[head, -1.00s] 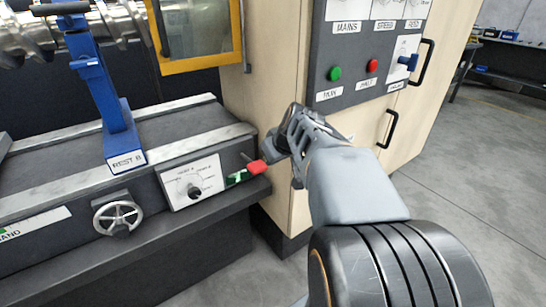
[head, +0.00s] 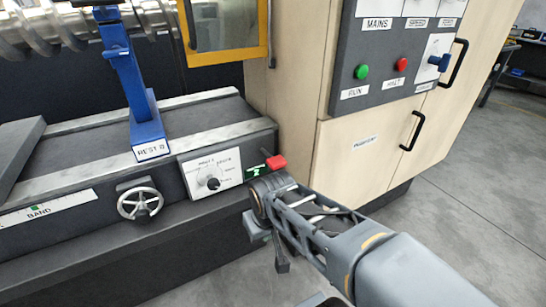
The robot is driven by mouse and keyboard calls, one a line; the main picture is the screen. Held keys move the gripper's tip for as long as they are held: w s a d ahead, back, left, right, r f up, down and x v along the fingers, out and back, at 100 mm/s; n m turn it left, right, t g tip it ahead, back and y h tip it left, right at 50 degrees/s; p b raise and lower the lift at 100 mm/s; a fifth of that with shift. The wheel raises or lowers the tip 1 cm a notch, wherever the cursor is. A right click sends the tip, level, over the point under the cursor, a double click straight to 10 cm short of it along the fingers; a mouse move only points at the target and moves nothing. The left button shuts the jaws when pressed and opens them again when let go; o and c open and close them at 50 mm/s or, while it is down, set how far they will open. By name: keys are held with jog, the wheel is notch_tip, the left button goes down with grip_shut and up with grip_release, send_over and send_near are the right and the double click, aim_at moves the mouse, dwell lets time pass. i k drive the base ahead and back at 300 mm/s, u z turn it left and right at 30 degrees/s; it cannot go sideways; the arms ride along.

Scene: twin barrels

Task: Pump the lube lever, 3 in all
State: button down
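The lube lever has a red grip (head: 275,162) and sticks out at the right end of the grey machine bed, beside a small green label (head: 257,171). Nothing is holding it. My gripper (head: 268,243) is below the red grip, in front of the bed's right end, pointing down. It looks apart from the lever, though the depth is hard to judge. Its fingers are partly hidden by the wrist, and I see nothing held in it.
A dial plate (head: 212,174) and a handwheel (head: 140,203) are on the bed's front, left of the lever. A blue rest (head: 146,130) stands on the bed. A beige cabinet (head: 352,155) with a button panel (head: 385,82) stands to the right. Open floor lies at right.

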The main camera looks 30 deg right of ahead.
aim_at(276, 162)
jog(key=k, duration=0.5)
jog(key=u, duration=1.05)
jog(key=i, duration=1)
jog(key=z, duration=1.35)
